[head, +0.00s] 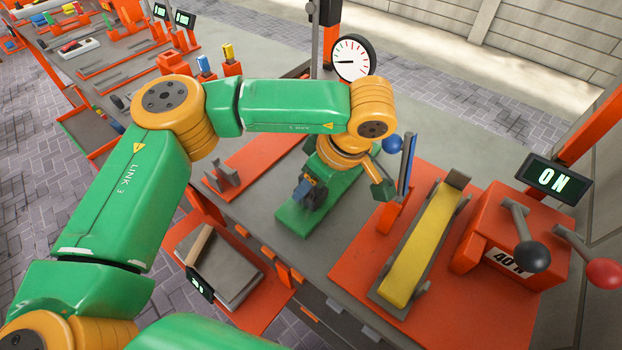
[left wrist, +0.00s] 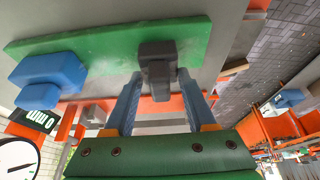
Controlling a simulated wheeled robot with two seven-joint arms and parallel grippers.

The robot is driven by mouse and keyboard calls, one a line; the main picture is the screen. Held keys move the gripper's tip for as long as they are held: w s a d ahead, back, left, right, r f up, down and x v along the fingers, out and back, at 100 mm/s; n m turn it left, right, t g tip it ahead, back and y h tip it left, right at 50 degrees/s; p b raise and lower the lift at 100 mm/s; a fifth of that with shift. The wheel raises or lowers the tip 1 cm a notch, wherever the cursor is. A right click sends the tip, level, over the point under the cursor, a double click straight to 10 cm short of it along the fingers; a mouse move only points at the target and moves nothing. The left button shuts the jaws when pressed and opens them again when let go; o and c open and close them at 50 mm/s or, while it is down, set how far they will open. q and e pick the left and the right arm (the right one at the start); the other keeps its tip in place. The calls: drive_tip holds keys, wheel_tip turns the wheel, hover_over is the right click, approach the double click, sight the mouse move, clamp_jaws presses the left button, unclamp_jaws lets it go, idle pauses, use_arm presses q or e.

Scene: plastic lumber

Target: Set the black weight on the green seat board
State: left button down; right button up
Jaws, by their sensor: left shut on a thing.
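The black weight (left wrist: 158,72) is between the blue fingertips of my left gripper (left wrist: 158,95) in the left wrist view. The gripper is shut on it. The green seat board (left wrist: 105,48) lies behind the weight in that view. In the head view, my left gripper (head: 312,190) points down over the green seat board (head: 293,222), which lies on the grey bench. The weight is mostly hidden there by the gripper. I cannot tell whether the weight touches the board. My right gripper is not in view.
A blue block (left wrist: 48,72) stands at one end of the board. A round dial (head: 352,58) stands behind.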

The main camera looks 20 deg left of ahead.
use_arm(q)
drive_tip(key=shift+f, duration=0.25)
drive_tip(key=shift+c, duration=0.7)
unclamp_jaws()
drive_tip(key=shift+s, duration=0.1)
drive_tip(key=shift+o, duration=0.7)
wheel_tip(320, 180, up, 7)
drive_tip(key=p, duration=0.4)
drive_tip(key=shift+r+p, duration=0.15)
drive_tip(key=shift+p, duration=0.25)
